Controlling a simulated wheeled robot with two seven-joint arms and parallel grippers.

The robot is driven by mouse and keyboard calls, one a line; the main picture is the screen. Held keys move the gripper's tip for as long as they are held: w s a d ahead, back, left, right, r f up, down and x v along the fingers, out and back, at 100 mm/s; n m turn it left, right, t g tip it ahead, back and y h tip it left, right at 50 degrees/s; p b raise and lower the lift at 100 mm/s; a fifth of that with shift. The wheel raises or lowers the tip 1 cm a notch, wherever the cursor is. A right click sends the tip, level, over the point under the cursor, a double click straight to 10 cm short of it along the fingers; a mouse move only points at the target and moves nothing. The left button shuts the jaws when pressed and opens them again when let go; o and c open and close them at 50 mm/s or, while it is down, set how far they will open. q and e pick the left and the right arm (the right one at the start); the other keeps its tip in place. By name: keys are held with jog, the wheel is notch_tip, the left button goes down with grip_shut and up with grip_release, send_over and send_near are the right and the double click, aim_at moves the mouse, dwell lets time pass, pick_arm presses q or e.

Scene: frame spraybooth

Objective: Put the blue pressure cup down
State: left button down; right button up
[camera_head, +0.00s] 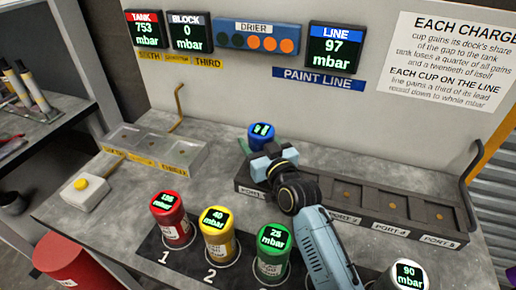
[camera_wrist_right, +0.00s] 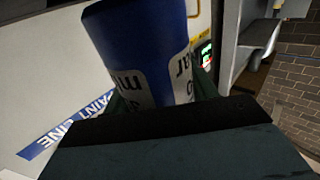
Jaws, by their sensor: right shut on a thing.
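The blue pressure cup (camera_head: 261,136) shows behind my right gripper (camera_head: 268,160), at the left end of the row of ports. Its display is partly hidden and I cannot read it. In the right wrist view the blue cup (camera_wrist_right: 140,40) with its white label stands between the fingers of my right gripper (camera_wrist_right: 160,98), which is shut on it. I cannot tell whether the cup's base touches anything. The dark port rack (camera_head: 395,232) has several square ports; my arm covers part of it. My left gripper is out of view.
Red (camera_head: 168,218), yellow (camera_head: 217,232) and green (camera_head: 271,252) cups stand in a front row, with a grey-white cup (camera_head: 405,277) at the right. A pale three-place tray (camera_head: 155,150) and a yellow-button box (camera_head: 88,192) are left. The bench between tray and rack is clear.

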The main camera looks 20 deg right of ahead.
jog(key=shift+f, duration=0.75)
jog(key=o, duration=1.6)
jog(key=shift+f, duration=0.2)
jog(key=shift+r, duration=0.2)
jog(key=s+d, duration=0.2)
jog(key=s, duration=1)
jog(key=shift+d+p, duration=0.15)
jog(key=shift+p, duration=0.25)
jog(key=shift+w, duration=0.1)
